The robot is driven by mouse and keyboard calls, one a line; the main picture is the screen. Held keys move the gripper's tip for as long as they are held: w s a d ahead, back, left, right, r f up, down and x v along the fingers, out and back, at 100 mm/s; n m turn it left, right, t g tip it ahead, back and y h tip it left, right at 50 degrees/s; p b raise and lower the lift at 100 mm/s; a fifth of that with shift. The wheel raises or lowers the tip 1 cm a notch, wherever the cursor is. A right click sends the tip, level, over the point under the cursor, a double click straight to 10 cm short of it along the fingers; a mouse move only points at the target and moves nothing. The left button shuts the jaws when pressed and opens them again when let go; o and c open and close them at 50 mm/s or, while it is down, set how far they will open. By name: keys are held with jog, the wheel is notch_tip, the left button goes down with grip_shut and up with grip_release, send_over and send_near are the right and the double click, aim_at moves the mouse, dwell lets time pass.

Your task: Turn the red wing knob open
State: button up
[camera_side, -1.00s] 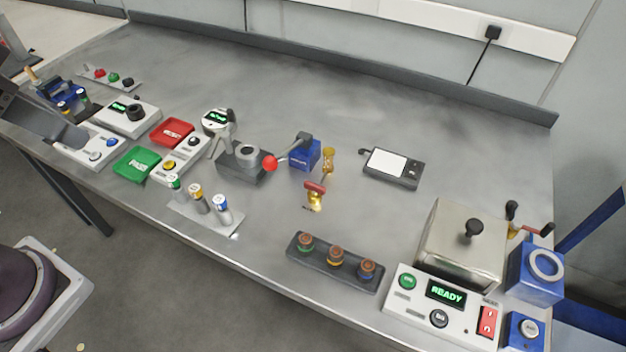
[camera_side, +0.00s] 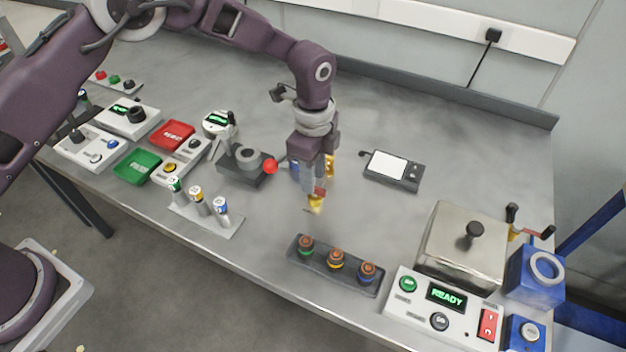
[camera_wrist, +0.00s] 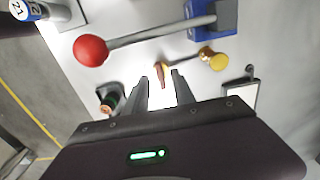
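The red wing knob (camera_side: 320,191) sits on a small brass valve (camera_side: 315,204) standing on the grey bench, in the side view. My gripper (camera_side: 312,188) points down right at the knob and covers much of it. In the wrist view the knob (camera_wrist: 164,71) shows as a narrow reddish bar seen nearly edge-on. My gripper's two fingers (camera_wrist: 160,76) are apart, with the knob in line with the gap between their tips. I cannot tell whether either finger touches it. The lower brass part is hidden in the wrist view.
Bench is clear toward the handheld meter (camera_side: 393,170).

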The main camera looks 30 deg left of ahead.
jog(key=shift+f, duration=1.3)
grip_shut()
jog(key=shift+n, duration=0.3)
jog(key=n, duration=0.4)
jog(key=shift+s+r, duration=0.1)
jog(key=n, duration=0.4)
jog(key=shift+s, duration=0.1)
jog(key=n, duration=0.5)
jog(key=shift+d, duration=0.1)
jog(key=n, duration=0.4)
jog(key=shift+d, duration=0.1)
jog(key=shift+n, duration=0.3)
